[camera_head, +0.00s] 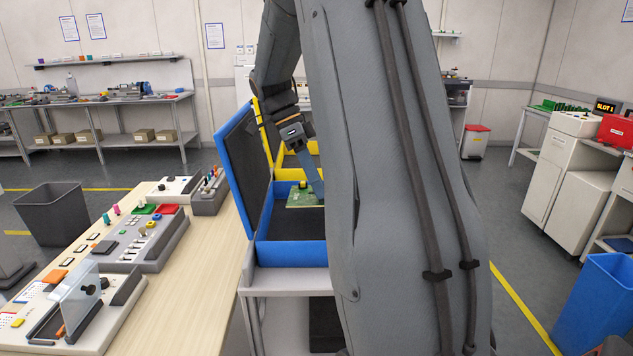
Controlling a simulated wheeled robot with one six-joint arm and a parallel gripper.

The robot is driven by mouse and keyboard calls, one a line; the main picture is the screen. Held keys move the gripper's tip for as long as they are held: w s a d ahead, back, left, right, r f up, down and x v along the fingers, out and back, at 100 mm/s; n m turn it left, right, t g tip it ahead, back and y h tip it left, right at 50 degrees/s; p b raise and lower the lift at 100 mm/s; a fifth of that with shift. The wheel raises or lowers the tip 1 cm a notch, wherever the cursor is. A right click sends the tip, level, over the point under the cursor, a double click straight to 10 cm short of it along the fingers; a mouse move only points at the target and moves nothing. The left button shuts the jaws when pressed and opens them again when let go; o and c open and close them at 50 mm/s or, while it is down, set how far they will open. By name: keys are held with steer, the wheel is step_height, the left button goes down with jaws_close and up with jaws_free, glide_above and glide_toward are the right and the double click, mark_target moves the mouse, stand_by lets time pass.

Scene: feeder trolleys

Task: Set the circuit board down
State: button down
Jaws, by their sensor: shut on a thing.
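The circuit board (303,198) is green with a small yellow part on top. It is in or just above the open blue case (292,253), near the case's back; I cannot tell if it touches the dark lining. My gripper (316,186) comes down from above at the board's right side and is shut on it. The fingertips are partly hidden by my own large grey arm link, which also covers the right part of the blue case.
The blue lid (243,165) stands open at the case's left. A yellow case (285,160) stands open behind. A wooden bench (205,285) with control panels (140,240) is at left. A blue bin (597,300) stands on the floor at right.

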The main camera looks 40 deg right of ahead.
steer(key=shift+f, duration=0.35)
steer(key=c, duration=1.1)
jaws_free()
steer(key=shift+r, duration=0.25)
steer(key=b+v, duration=0.3)
steer(key=v, duration=0.9)
steer(key=shift+r, duration=0.3)
